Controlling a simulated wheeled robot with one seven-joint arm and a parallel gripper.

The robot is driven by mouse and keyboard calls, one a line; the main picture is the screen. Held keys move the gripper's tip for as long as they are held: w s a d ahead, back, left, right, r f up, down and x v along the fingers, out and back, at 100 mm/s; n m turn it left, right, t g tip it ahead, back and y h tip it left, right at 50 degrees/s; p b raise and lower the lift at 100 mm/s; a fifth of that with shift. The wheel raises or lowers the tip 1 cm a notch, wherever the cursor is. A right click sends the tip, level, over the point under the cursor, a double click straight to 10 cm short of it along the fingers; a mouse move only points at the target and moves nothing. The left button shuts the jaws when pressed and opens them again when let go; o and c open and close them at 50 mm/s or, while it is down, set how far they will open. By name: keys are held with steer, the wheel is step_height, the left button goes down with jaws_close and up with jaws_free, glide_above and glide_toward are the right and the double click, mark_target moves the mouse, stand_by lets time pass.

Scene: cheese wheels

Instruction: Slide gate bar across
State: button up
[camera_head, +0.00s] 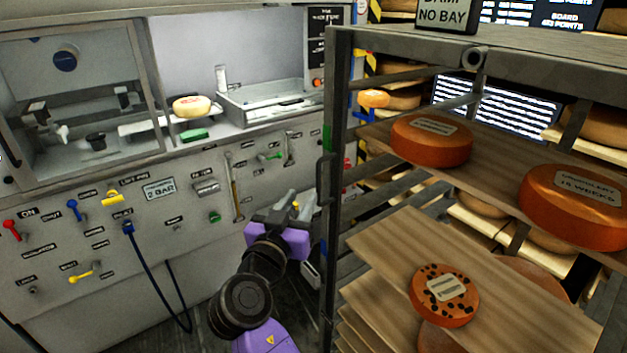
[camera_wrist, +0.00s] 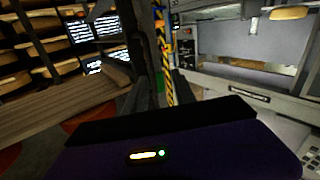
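My gripper (camera_head: 297,202) is in the middle of the head view, left of the metal rack and in front of the grey machine panel. Its two grey fingers stand apart, with nothing visible held between them. In the wrist view my gripper (camera_wrist: 163,88) points toward a yellow-and-black striped post in the background. The rack's near upright (camera_head: 335,120) is just right of the gripper, with a green piece (camera_head: 323,167) on its left side. I cannot tell for certain which piece is the gate bar. Contact between gripper and rack is not visible.
Wooden boards in the rack hold orange cheese wheels (camera_head: 432,140) and a spotted wheel (camera_head: 444,294). The panel at left carries coloured levers, a blue hose (camera_head: 150,270) and a small cheese (camera_head: 191,106) above. Dark floor shows between panel and rack.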

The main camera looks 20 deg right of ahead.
mark_target(317, 186)
steer(key=shift+m+g+h, duration=0.3)
steer(key=shift+m+g, duration=0.1)
steer(key=shift+m, duration=0.3)
steer(key=x, duration=0.2)
steer(key=p+x, duration=0.1)
steer(key=x, duration=0.2)
steer(key=s+d+p+x, duration=0.1)
steer(key=x, duration=0.1)
steer(key=shift+w+d+f, duration=0.15)
steer(key=shift+w+d, duration=0.15)
steer(key=shift+w, duration=0.1)
jaws_close()
stand_by(0.5)
